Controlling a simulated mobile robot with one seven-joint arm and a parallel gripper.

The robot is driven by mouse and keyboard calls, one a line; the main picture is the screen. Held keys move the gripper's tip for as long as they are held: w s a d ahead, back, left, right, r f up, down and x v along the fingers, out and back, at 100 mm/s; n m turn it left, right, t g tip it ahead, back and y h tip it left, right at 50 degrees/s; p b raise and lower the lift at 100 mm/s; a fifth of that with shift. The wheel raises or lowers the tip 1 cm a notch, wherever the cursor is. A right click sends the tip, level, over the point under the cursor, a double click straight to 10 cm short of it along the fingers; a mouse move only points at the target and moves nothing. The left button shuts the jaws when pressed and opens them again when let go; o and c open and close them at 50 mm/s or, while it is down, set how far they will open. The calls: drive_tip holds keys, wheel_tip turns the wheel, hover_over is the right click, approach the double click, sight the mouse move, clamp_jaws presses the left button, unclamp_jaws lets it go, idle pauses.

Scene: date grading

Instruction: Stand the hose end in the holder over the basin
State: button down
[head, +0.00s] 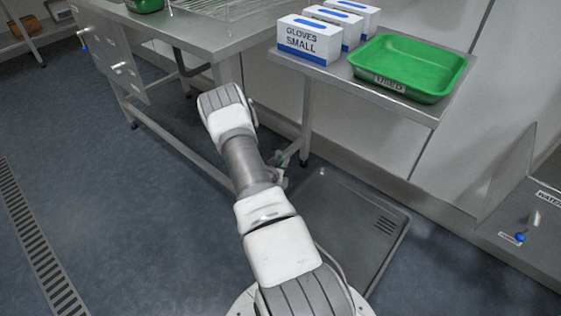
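My arm reaches from the bottom of the head view up and left, and bends at a white and grey joint. Small pale and greenish parts show beside the forearm, low by a table leg. I cannot tell whether they belong to my gripper, and no fingertips can be made out. A shallow grey basin-like tray (385,252) with drain slots lies low, right of my arm, which hides its left part. I cannot make out the hose end or the holder.
A steel side table (338,72) bears glove boxes (309,39) and a green tray (408,66). A longer steel table (200,40) stands at upper left. A blue-knobbed tap (520,238) sits at right. The floor at left is clear, with a drain grate (38,250).

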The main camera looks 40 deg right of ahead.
drive_tip(key=shift+f, duration=0.15)
idle(0.3)
drive_tip(key=shift+f+b, duration=1.4)
drive_tip(key=shift+f, duration=0.3)
drive_tip(key=shift+f, duration=0.9)
drive_tip(key=shift+c, duration=2)
unclamp_jaws()
drive_tip(key=p+v, duration=0.5)
drive_tip(key=v, duration=1.2)
drive_tip(key=shift+a+r+p, duration=0.15)
drive_tip(key=shift+p, duration=0.15)
